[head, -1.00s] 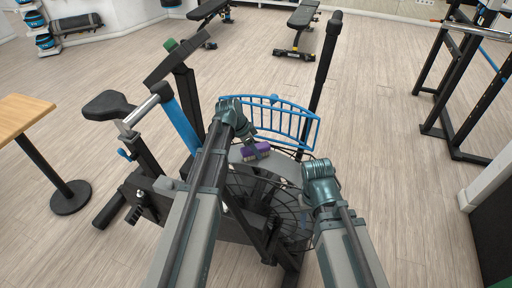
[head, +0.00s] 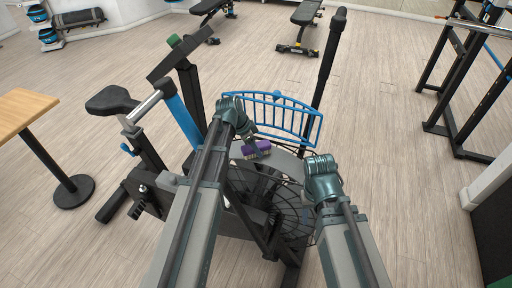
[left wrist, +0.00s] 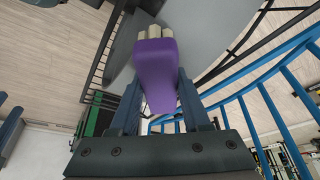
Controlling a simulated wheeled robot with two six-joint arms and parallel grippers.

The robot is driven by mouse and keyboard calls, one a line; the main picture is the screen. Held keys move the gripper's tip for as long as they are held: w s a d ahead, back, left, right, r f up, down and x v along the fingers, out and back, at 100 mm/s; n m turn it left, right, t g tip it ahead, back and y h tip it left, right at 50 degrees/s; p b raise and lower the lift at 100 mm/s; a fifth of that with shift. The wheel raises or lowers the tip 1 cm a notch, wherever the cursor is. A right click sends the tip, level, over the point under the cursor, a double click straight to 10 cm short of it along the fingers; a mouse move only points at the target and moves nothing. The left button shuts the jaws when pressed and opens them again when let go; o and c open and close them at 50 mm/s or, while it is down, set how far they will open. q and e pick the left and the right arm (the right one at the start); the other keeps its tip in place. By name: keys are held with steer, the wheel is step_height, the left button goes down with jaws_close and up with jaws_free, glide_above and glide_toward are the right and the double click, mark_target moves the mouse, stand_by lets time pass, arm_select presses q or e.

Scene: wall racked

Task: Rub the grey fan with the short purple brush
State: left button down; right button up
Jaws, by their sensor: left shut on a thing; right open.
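The short purple brush (head: 262,146) is held in my left gripper (head: 250,140), which is shut on it. In the left wrist view the purple handle (left wrist: 157,75) sits between the fingers (left wrist: 158,105), with pale bristles pointing away toward a grey surface. The grey fan (head: 284,162) is on the exercise bike, with a grey top band and a dark wire cage below. The brush is at the fan's upper left part; I cannot tell whether the bristles touch it. My right gripper (head: 310,200) is at the fan's right side, open and empty, its fingers mostly hidden behind the wrist.
A blue barred guard (head: 283,115) stands just behind the fan. The bike's seat (head: 110,100) and a black upright handle (head: 328,60) flank it. A wooden table (head: 22,115) is at left, a black rack (head: 450,90) at right. Open floor lies behind and right.

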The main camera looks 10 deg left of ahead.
arm_select(q)
steer(key=shift+r, duration=0.2)
steer(key=shift+s, duration=0.75)
steer(key=shift+f+b, duration=0.45)
steer(key=shift+d+r, duration=0.1)
steer(key=shift+d, duration=0.6)
steer(key=shift+w, duration=0.1)
